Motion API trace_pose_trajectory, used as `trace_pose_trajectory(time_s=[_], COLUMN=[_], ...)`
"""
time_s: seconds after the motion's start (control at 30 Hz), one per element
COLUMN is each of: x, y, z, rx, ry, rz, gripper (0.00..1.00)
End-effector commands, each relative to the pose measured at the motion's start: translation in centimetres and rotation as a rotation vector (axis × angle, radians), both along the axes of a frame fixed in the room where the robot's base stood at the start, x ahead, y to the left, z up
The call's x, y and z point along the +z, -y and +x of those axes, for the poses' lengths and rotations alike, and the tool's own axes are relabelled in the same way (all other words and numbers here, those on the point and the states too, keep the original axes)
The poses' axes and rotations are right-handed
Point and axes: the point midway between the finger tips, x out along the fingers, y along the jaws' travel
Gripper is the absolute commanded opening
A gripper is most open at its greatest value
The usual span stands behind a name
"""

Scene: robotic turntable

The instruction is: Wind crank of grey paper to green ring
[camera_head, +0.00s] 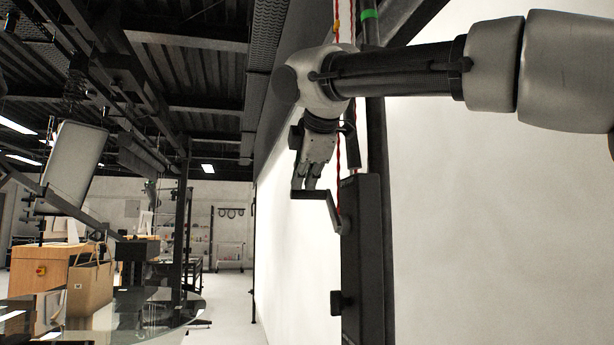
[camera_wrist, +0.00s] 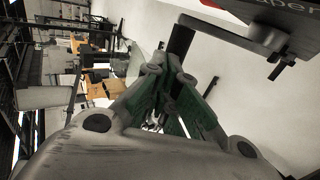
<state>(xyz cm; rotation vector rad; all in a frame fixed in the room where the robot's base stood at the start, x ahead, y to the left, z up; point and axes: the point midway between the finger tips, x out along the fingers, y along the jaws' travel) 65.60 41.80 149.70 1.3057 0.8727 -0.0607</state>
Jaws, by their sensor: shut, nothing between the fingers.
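The black crank (camera_head: 331,207) sticks out to the left from the upper part of a dark upright housing. My gripper (camera_head: 305,185) points down just above the crank's left end, its fingers shut and empty. I cannot tell whether the fingertips touch the crank. In the wrist view the dark crank (camera_wrist: 182,42) lies just beyond my fingertips (camera_wrist: 170,75). The green ring (camera_head: 369,14) sits high on a dark pole, above my arm. Pale paper (camera_head: 480,210) hangs at the right, and another pale sheet (camera_head: 300,240) hangs left of the housing.
The dark housing (camera_head: 362,260) carries a black knob (camera_head: 342,301) below the crank. Part of a label reading "aper" (camera_wrist: 290,5) shows in the wrist view. Red cords (camera_head: 338,150) hang above the crank. A paper bag (camera_head: 90,288) stands on a glass table at left. Clear floor (camera_head: 228,305) lies between.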

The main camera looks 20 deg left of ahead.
Motion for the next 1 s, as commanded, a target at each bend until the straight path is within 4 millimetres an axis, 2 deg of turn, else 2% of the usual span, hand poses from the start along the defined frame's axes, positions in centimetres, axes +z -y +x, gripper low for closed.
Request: trace_pose_trajectory(time_s=[0.4,1.0], x=[-1.3,-1.8], y=[-1.3,-1.7], z=[2.2,2.9], rx=[-0.001,-0.001], ry=[0.0,0.0], rz=[0.001,0.001], gripper=[0.0,0.0])
